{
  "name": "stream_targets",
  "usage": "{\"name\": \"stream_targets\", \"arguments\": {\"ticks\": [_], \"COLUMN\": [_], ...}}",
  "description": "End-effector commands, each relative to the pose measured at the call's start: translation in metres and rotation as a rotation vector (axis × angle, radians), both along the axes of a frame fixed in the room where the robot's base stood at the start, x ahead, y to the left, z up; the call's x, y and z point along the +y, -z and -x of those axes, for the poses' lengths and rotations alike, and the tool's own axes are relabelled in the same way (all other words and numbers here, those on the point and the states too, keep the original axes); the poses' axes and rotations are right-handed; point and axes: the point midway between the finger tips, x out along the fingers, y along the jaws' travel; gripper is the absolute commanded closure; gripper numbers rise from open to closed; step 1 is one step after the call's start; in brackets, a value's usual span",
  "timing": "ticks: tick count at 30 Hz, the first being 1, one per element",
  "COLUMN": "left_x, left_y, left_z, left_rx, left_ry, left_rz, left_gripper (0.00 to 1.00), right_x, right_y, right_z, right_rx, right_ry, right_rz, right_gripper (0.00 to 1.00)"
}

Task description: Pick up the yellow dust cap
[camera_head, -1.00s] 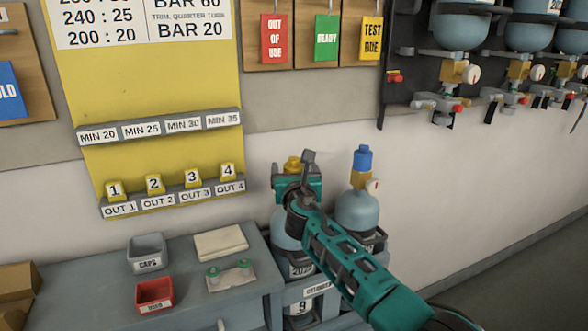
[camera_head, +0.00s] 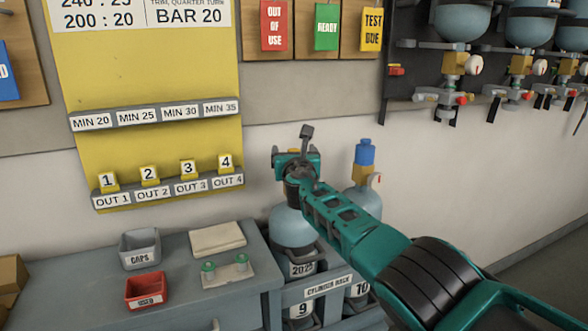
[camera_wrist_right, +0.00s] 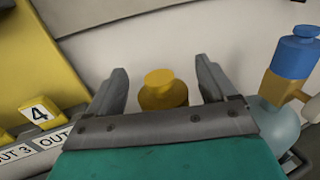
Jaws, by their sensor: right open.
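The yellow dust cap (camera_wrist_right: 163,88) shows in the right wrist view, between the two fingers of my right gripper (camera_wrist_right: 160,66). The fingers are apart, with a gap on both sides of the cap, and the gripper's body hides what lies below it. In the head view the right gripper (camera_head: 292,158) is over the top of the cylinder (camera_head: 291,228) in the rack slot marked 9 and hides the cap there. My left gripper is not in view.
A second cylinder with a blue cap (camera_head: 365,151) stands close on the right. The grey bench (camera_head: 195,292) at left holds a grey CAPS tub (camera_head: 139,240), a red USED tub (camera_head: 146,303) and a pad. A yellow board (camera_head: 155,75) with numbered tags is on the wall behind.

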Motion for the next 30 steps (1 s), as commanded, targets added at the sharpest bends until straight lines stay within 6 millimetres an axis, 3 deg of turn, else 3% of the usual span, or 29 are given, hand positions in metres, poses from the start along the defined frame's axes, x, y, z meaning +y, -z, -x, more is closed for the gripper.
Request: {"name": "stream_targets", "arguments": {"ticks": [6,24,30], "left_x": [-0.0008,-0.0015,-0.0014], "left_y": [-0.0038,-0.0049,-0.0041], "left_z": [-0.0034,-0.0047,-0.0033], "left_rx": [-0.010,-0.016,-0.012], "left_ry": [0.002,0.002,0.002], "left_rz": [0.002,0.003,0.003], "left_gripper": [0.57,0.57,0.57], "right_x": [0.0000,-0.0004,-0.0004], "right_y": [-0.0009,0.0002,0.0010], "right_z": [-0.0001,0.0000,0.0001], "right_rx": [0.000,0.001,0.002], "right_ry": [0.000,0.000,0.000], "right_rz": [0.000,0.000,0.000], "right_gripper": [0.16,0.73,0.75]}}
